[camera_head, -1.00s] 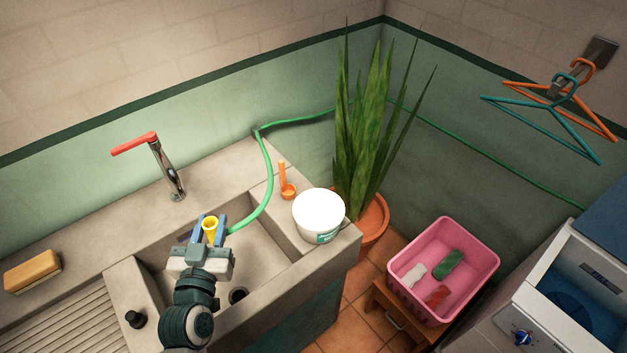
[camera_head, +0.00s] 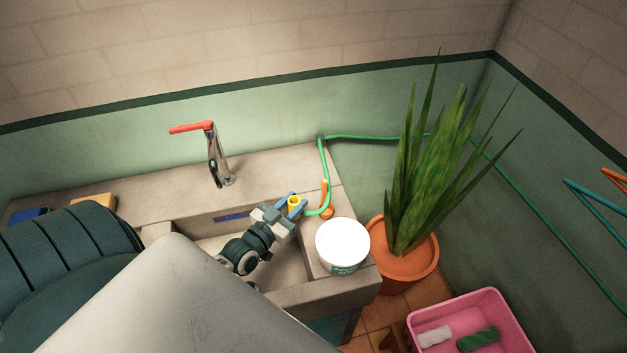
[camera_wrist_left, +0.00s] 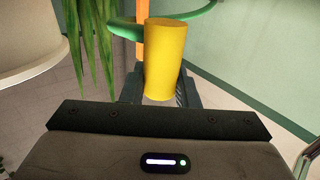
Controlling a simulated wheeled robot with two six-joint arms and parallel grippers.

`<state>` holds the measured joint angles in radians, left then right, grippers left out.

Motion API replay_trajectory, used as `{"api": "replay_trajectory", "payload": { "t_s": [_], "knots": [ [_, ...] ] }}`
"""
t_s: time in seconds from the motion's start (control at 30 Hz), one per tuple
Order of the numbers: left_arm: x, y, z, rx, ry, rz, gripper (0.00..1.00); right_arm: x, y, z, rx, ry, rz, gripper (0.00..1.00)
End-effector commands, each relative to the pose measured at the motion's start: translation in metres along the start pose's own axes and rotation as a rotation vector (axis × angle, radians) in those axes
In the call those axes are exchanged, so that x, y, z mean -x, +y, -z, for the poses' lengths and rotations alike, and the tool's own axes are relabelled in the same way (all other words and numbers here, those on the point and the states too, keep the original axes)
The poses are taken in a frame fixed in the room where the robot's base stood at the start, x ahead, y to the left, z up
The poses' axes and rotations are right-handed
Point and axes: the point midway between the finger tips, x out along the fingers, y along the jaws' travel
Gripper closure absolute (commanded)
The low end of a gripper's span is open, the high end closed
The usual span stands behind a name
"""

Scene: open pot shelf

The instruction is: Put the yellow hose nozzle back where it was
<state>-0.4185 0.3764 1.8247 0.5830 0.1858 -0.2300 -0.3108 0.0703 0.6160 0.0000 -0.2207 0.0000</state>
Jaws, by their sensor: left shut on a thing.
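The yellow hose nozzle (camera_head: 295,203) sits between the fingers of my left gripper (camera_head: 291,204), on the end of the green hose (camera_head: 322,170). My left gripper is shut on it, above the right part of the sink near its back rim. In the left wrist view the yellow nozzle (camera_wrist_left: 165,58) stands upright between the fingers, with the green hose (camera_wrist_left: 190,27) behind it. An orange scoop (camera_head: 325,196) is just right of the nozzle in the head view. My right gripper is not in view.
A white tub (camera_head: 342,246) stands on the sink's right ledge, close to the gripper. The sink basin (camera_head: 285,268) lies below. A tap (camera_head: 215,160) rises behind it. A potted plant (camera_head: 403,247) and pink basket (camera_head: 470,322) are at the right.

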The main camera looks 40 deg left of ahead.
Motion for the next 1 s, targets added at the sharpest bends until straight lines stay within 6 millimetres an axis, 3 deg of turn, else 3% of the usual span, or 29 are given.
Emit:
{"api": "replay_trajectory", "payload": {
  "t_s": [0.2, 0.4, 0.63, 0.83, 1.0],
  "knots": [
    [-0.056, -0.019, -0.009, -0.003, 0.004, 0.000, 0.99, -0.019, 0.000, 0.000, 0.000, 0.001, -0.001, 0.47],
    [-0.085, -0.029, -0.011, -0.002, 0.003, -0.001, 0.99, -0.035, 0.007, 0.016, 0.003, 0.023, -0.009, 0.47],
    [-0.099, -0.034, -0.014, -0.001, 0.001, 0.000, 0.99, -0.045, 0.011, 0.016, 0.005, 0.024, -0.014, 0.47],
    [-0.097, -0.033, -0.042, -0.001, -0.001, 0.000, 0.99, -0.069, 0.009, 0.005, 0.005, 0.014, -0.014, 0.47],
    [-0.097, -0.033, -0.046, 0.000, 0.000, -0.001, 0.99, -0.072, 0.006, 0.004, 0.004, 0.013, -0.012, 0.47]
  ]
}}
